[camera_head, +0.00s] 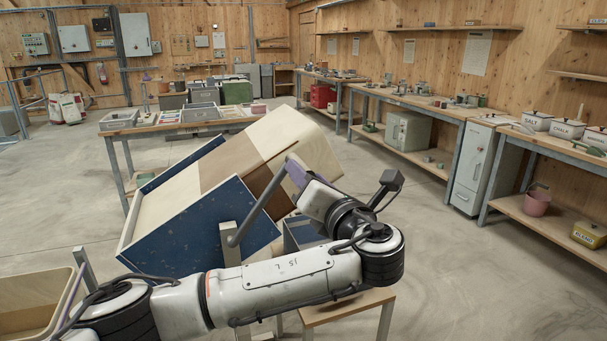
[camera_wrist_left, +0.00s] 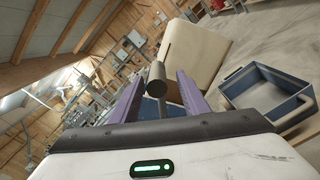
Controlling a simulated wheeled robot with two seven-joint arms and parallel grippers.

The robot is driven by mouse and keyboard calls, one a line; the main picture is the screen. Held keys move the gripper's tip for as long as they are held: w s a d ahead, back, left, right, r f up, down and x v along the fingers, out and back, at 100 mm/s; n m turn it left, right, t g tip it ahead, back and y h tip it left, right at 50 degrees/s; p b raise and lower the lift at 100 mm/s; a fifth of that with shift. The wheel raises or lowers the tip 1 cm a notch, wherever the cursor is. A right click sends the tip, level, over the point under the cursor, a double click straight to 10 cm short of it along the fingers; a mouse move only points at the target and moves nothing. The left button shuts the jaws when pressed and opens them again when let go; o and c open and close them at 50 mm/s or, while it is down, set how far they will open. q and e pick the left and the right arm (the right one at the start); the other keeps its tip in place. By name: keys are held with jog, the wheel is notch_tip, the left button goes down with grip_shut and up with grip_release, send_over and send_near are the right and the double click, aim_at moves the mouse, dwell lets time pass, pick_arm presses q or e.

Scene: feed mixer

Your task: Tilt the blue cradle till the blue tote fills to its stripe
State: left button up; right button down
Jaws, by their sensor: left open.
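The blue cradle (camera_head: 205,230) stands tilted in the middle of the head view, with dark blue side panels and a cream and brown inside. A grey bar handle (camera_head: 257,205) rises beside it; its rounded end (camera_wrist_left: 157,78) shows in the left wrist view. My left gripper (camera_head: 297,170) is open, with its purple fingers on either side of the bar in the left wrist view (camera_wrist_left: 165,95). The blue tote (camera_wrist_left: 268,92) shows at the right of that view, and partly behind my arm in the head view (camera_head: 300,232). Its stripe and fill level cannot be made out.
A small wooden stand (camera_head: 345,307) is below the tote. A cream bin (camera_head: 30,285) is at the lower left. A table with grey trays (camera_head: 200,112) stands behind the cradle, and a workbench (camera_head: 430,108) runs along the right wall. The floor between is clear.

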pick_arm(q)
jog(key=v, duration=0.7)
jog(key=shift+b, duration=0.4)
jog(key=shift+d, duration=0.1)
